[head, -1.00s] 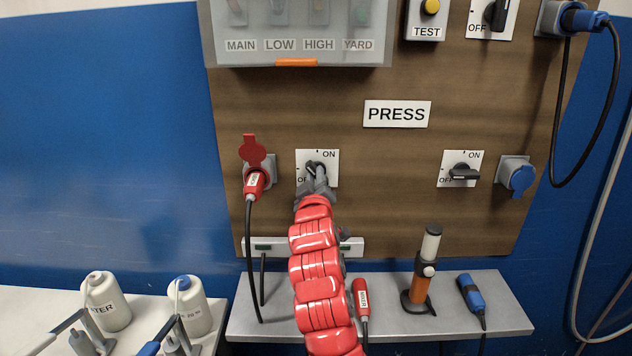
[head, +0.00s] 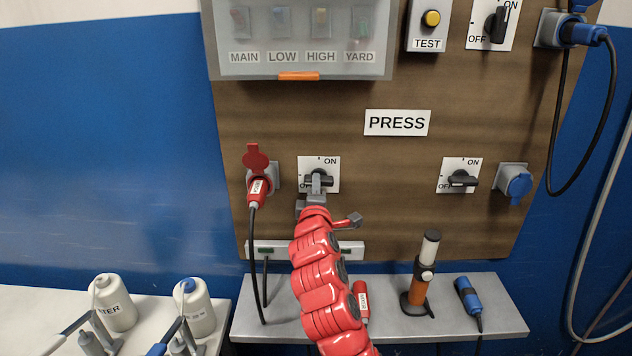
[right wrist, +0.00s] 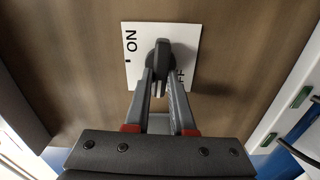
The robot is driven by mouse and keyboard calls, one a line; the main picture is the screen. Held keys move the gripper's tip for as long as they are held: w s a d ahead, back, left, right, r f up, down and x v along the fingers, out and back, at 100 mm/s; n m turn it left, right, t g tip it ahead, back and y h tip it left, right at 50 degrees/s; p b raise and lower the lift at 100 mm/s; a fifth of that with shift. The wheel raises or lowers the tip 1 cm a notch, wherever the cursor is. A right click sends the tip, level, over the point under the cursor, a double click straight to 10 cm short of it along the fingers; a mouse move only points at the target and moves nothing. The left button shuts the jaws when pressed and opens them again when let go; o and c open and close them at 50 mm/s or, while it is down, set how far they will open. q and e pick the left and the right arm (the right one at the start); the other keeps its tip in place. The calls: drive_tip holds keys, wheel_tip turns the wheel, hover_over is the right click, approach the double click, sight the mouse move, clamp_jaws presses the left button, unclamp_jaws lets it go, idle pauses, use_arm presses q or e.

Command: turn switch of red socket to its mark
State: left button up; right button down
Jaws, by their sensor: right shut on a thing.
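The red socket (head: 269,172) is on the brown board at left, with its red lid up and a red plug (head: 257,193) in it. Just right of it is its switch plate (head: 332,164), white with ON at the top and OFF at lower left. My right gripper (head: 317,184) is shut on the knob, one finger on each side in the right wrist view (right wrist: 160,80). OFF is partly hidden. My left gripper is out of view.
A second switch (head: 461,180) and a blue socket (head: 514,183) are to the right. Below, a grey shelf (head: 385,322) holds an orange-and-black tool (head: 420,280), a blue connector (head: 469,295) and a red connector (head: 361,300). A PRESS label (head: 397,123) is above.

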drive_tip(key=shift+n, duration=0.5)
drive_tip(key=c, duration=0.8)
unclamp_jaws()
drive_tip(key=shift+o, duration=0.2)
drive_tip(key=shift+s, duration=0.1)
drive_tip(key=s+b, duration=0.4)
drive_tip(key=s, duration=1.3)
drive_tip(key=shift+s, duration=0.15)
